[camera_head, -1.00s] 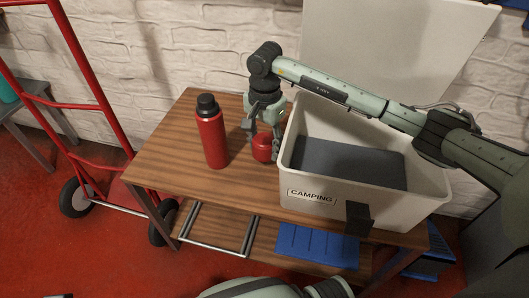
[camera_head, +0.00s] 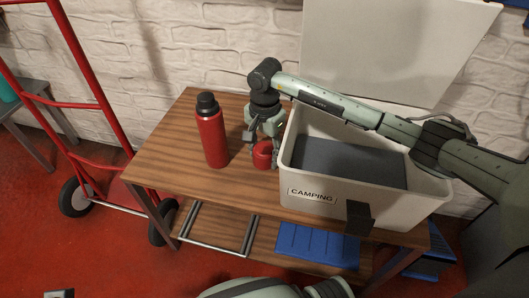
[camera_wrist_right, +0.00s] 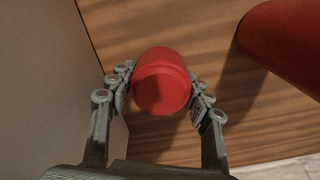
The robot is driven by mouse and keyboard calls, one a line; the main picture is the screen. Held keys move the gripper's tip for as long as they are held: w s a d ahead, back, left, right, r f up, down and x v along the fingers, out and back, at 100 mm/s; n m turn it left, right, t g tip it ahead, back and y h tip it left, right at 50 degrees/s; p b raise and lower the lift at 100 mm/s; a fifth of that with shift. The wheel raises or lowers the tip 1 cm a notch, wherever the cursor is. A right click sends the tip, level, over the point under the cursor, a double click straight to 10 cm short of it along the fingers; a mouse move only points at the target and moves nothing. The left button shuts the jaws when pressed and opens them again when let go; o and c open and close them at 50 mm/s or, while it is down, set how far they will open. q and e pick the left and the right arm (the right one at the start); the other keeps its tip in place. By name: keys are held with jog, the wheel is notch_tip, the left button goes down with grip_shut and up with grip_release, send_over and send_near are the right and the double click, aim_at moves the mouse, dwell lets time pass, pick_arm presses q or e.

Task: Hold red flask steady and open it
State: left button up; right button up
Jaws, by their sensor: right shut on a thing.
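The red flask (camera_head: 212,136) with its black cap (camera_head: 207,104) stands upright on the wooden table, left of my right gripper. My right gripper (camera_head: 263,147) points down and is shut on a small red cup (camera_head: 262,155) beside the box. In the right wrist view the fingers (camera_wrist_right: 162,88) press on both sides of the red cup (camera_wrist_right: 161,80). The flask's red body (camera_wrist_right: 288,42) shows at the upper right there, apart from the fingers. My left gripper is not in view.
An open white box labelled CAMPING (camera_head: 345,204) stands on the table (camera_head: 160,150) close to the right of the cup, with a dark grey interior. A red hand truck (camera_head: 90,100) stands left of the table. Tabletop left of the flask is clear.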

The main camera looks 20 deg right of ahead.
aim_at(264, 148)
jog(key=o, duration=1.3)
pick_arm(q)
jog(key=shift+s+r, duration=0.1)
pick_arm(e)
jog(key=shift+r, duration=0.1)
jog(key=shift+r+p, duration=0.15)
jog(key=shift+p, duration=0.15)
notch_tip(264, 148, up, 11)
jog(key=shift+r, duration=0.1)
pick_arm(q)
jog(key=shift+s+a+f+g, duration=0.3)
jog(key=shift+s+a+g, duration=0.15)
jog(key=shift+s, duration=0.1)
pick_arm(e)
jog(key=shift+r, duration=0.35)
jog(key=shift+s, duration=0.1)
